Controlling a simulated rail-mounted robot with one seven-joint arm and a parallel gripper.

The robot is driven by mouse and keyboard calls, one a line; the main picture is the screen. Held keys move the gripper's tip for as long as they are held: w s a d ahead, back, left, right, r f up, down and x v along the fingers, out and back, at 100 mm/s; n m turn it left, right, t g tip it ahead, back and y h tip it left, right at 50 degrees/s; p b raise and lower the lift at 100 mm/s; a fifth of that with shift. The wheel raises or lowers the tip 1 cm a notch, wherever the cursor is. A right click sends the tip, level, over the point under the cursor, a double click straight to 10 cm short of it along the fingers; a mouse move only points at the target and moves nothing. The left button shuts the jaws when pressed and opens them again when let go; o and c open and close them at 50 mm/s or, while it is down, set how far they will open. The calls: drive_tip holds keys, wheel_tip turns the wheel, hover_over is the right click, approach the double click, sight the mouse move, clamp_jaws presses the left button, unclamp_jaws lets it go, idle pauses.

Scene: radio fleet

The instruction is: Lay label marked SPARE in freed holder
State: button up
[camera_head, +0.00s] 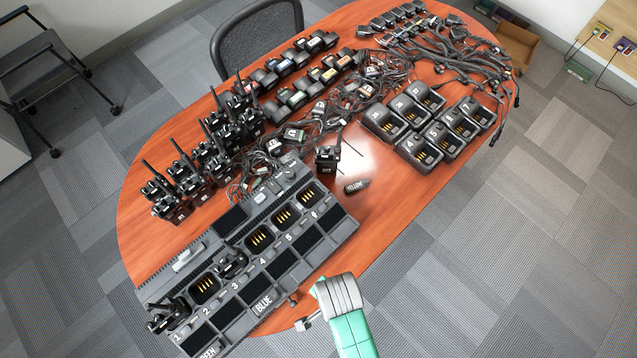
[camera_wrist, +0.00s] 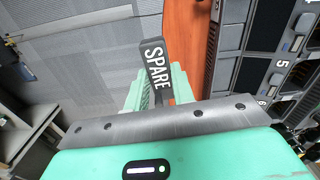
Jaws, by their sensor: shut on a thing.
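The label marked SPARE (camera_wrist: 156,66) is dark grey with white letters. In the wrist view it stands up from between the green fingers of my gripper (camera_wrist: 160,98). My gripper is shut on its lower part. In the head view, my arm's end is at the front edge of the table, beside the charger bank (camera_head: 335,238); the label's lettering cannot be read there. The bank's front strip carries labels marked BLUE (camera_head: 264,303) and GREEN (camera_head: 208,351). A dark label marked YELLOW (camera_head: 356,186) lies loose on the table. I cannot clearly make out the empty holder.
A radio (camera_head: 327,160) stands behind the YELLOW label. Bare wood lies right of the bank. Two radios sit in the bank's left part.

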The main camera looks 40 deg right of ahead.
drive_tip(key=s+f+m, duration=0.1)
drive_tip(key=s, duration=0.1)
drive_tip(key=b, duration=0.2)
hover_over(319, 254)
drive_tip(key=shift+s+a+f, duration=0.1)
drive_tip(key=shift+s+f, duration=0.2)
drive_tip(key=shift+f, duration=0.55)
drive_tip(key=f, duration=0.3)
drive_tip(key=shift+w+f, duration=0.15)
drive_tip(key=shift+w, duration=0.15)
drive_tip(key=shift+f, duration=0.2)
drive_tip(key=shift+f+b, duration=0.45)
drive_tip(key=shift+f, duration=0.05)
